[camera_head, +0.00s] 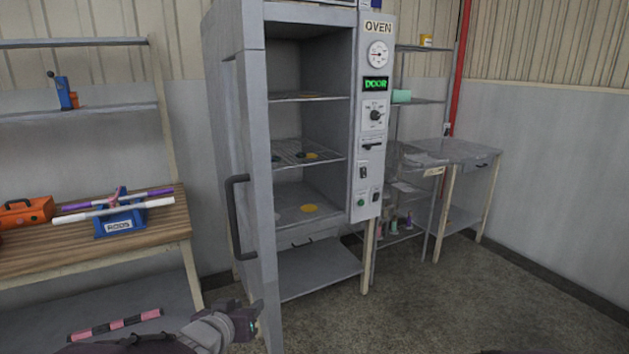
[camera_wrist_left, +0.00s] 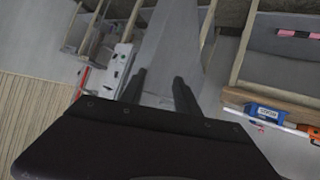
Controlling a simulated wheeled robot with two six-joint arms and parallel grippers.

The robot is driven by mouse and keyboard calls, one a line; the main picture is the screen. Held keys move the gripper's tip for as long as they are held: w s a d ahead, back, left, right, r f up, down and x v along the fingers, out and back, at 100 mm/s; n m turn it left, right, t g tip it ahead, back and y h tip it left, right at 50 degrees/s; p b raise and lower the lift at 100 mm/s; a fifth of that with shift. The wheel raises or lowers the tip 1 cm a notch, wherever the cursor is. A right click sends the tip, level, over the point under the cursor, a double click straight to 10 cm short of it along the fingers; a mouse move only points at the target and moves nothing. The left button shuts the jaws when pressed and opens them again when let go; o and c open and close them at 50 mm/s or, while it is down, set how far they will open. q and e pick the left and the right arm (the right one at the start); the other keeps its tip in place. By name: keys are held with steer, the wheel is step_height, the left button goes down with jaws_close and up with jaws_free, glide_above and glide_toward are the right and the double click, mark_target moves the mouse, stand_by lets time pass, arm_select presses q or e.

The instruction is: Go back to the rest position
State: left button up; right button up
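My left gripper (camera_head: 254,318) is low in the head view, beside the lower part of the open oven door (camera_head: 257,150). I cannot tell whether it touches the door. In the left wrist view the fingers of my left gripper (camera_wrist_left: 160,78) stand apart, with nothing seen held between them; the grey door (camera_wrist_left: 172,45) lies beyond. The door's dark handle (camera_head: 237,215) is above the gripper and apart from it. The oven (camera_head: 367,200) stands open, its display reading DOOR. My right gripper is not in view.
A wooden bench (camera_head: 150,235) at left holds a blue RODS stand (camera_head: 120,222) with rods and an orange toolbox (camera_head: 27,210). A pink and black rod (camera_head: 115,324) lies below the bench. A grey table (camera_head: 450,152) stands at right. The floor at front right is clear.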

arm_select(q)
steer(key=s+f+g+y, duration=0.2)
steer(key=s+f+g, duration=0.9)
steer(key=s+f, duration=0.65)
step_height(320, 180, up, 17)
steer(key=s+p, duration=0.1)
steer(key=p, duration=1.4)
steer(key=shift+s+a, duration=0.4)
steer(key=shift+a, duration=0.05)
